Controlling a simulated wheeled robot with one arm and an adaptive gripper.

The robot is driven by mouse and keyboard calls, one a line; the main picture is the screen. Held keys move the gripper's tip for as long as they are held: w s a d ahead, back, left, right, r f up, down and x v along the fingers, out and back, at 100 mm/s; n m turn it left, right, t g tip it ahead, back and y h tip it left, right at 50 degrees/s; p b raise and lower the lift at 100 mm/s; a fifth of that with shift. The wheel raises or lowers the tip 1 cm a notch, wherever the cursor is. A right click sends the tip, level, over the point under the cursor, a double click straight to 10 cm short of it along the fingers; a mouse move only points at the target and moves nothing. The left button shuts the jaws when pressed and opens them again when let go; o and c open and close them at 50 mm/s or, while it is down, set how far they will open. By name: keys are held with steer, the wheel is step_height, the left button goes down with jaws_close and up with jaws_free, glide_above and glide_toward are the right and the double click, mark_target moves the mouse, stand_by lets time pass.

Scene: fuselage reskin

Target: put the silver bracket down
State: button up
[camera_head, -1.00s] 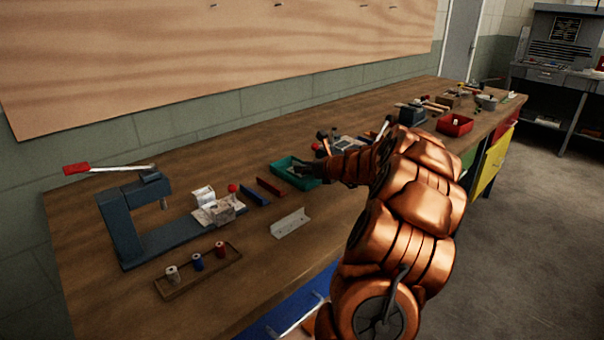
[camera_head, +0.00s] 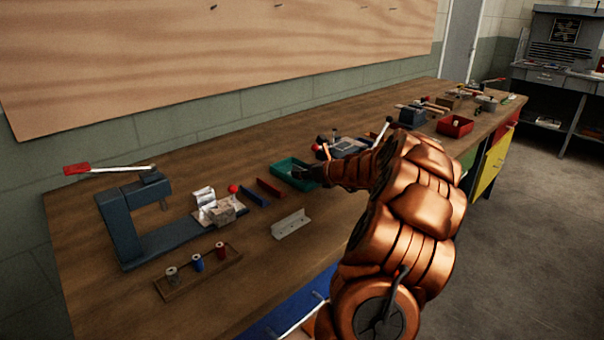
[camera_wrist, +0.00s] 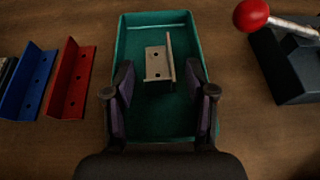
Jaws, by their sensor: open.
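A silver bracket (camera_wrist: 156,64), an angled piece with holes, lies in the green tray (camera_wrist: 185,20) in the wrist view. My gripper (camera_wrist: 159,80) is open over the tray, one finger to each side of the bracket, with a gap on both sides. In the head view my gripper (camera_head: 308,174) is at the green tray (camera_head: 282,166), and its fingers and the bracket inside are too small or hidden to make out. Another pale silver angle bracket (camera_head: 291,224) lies on the bench nearer the front edge.
A blue bracket (camera_wrist: 33,82) and a red bracket (camera_wrist: 76,80) lie left of the tray. A dark tool with a red-knobbed lever (camera_wrist: 252,15) stands close on the right. A blue-grey press (camera_head: 125,222) and a spool rack (camera_head: 215,277) stand farther left on the bench.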

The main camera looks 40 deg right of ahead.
steer(key=shift+r, duration=0.2)
steer(key=v, duration=1.2)
steer(key=shift+f+p, duration=0.1)
steer(key=shift+p, duration=0.25)
